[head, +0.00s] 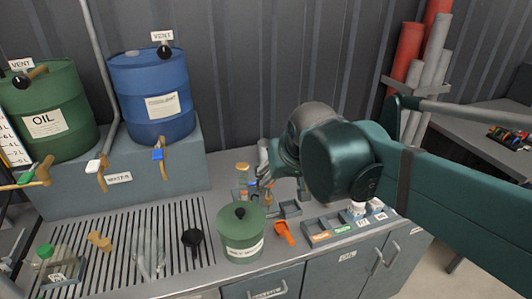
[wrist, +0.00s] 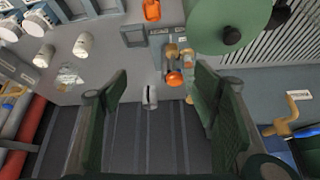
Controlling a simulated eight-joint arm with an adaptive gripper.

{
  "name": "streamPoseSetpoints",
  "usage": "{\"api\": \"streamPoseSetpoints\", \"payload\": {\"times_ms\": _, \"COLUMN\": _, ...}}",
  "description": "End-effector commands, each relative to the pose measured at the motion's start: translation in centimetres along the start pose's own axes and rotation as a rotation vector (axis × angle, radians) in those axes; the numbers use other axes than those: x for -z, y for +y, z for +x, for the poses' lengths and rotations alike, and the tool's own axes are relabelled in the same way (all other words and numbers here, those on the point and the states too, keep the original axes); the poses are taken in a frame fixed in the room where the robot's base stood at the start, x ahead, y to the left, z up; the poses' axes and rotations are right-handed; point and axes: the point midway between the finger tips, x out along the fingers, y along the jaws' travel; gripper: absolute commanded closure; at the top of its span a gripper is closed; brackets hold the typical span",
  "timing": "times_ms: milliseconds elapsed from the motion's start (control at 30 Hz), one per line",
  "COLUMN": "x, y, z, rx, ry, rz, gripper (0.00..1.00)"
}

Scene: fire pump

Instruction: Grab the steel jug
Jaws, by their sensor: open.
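A small grey metallic cylinder (wrist: 150,97), which looks like the steel jug, stands near the back edge of the bench in the wrist view. Its handle is not clear at this size. My gripper (wrist: 158,84) is open, with its two green fingers apart on either side of the cylinder in the picture. The cylinder appears farther off than the fingertips, and nothing is held. In the head view my gripper (head: 266,170) is above the back of the bench, partly hidden by my arm. I cannot clearly make out the jug there.
Orange-topped bottles (wrist: 174,78) stand close beside the cylinder. A green lidded canister (head: 241,232), black funnel (head: 193,240) and orange scoop (head: 284,233) are nearer the front. Blue (head: 152,95) and green (head: 50,110) drums stand left. The corrugated wall (head: 240,80) is behind.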

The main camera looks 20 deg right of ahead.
Motion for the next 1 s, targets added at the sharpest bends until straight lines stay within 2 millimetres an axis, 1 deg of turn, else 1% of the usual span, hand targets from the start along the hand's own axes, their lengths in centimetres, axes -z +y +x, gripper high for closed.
{"api": "streamPoseSetpoints", "payload": {"times_ms": 33, "x": 1.2, "y": 0.0, "z": -0.1, "rx": -0.004, "ry": -0.004, "rz": 0.009, "gripper": 0.41}}
{"api": "streamPoseSetpoints", "payload": {"times_ms": 100, "x": 2.5, "y": 0.0, "z": 0.1, "rx": -0.011, "ry": -0.009, "rz": 0.021, "gripper": 0.41}}
{"api": "streamPoseSetpoints", "payload": {"times_ms": 467, "x": 8.5, "y": 0.1, "z": 1.8, "rx": -0.043, "ry": -0.038, "rz": 0.088, "gripper": 0.41}}
{"api": "streamPoseSetpoints", "payload": {"times_ms": 767, "x": 13.3, "y": 0.2, "z": 3.9, "rx": -0.071, "ry": -0.061, "rz": 0.145, "gripper": 0.41}}
{"api": "streamPoseSetpoints", "payload": {"times_ms": 1000, "x": 16.9, "y": 0.4, "z": 6.1, "rx": -0.097, "ry": -0.078, "rz": 0.189, "gripper": 0.41}}
